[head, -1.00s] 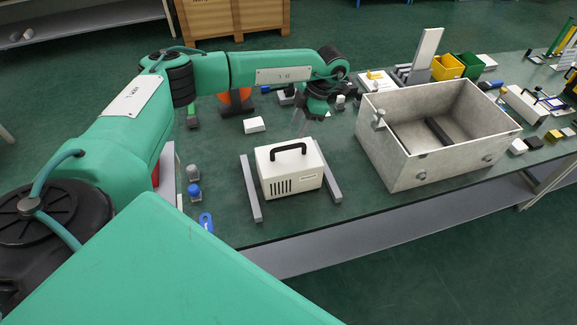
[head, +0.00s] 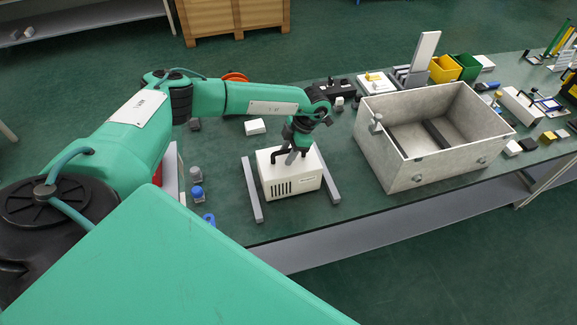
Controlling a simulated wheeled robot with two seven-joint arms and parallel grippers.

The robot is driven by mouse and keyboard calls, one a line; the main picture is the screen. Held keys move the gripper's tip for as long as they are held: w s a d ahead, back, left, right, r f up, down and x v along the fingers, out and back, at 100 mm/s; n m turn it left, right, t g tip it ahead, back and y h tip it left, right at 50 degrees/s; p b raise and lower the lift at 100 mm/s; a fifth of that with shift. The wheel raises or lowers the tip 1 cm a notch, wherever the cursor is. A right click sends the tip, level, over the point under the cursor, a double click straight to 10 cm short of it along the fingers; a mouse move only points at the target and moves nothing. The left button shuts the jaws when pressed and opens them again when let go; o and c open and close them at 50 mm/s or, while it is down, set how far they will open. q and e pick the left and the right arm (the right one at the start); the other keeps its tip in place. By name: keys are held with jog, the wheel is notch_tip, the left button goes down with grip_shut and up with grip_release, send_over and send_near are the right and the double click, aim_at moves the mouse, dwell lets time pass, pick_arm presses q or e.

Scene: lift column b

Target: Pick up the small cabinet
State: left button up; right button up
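The small cabinet (head: 292,184) is a white box with dark vent slots on its front and a black carrying handle (head: 274,155) on top. It stands upright on the green table between two grey bars. My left gripper (head: 292,157) points down at the handle, just above the cabinet's top. Its fingers overlap the handle and hide part of it. I cannot tell whether they are closed on it. My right gripper is not in view.
Grey bars (head: 252,190) and (head: 330,179) flank the cabinet. A large open grey crate (head: 400,172) stands to the right. A small white block (head: 255,127) lies behind, and a blue-capped item (head: 197,193) is at left. Yellow (head: 445,69) and green bins stand at the back.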

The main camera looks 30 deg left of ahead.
pick_arm(q)
grip_shut()
jog(key=shift+r, duration=0.1)
dwell(1.1)
jog(key=shift+w, duration=0.15)
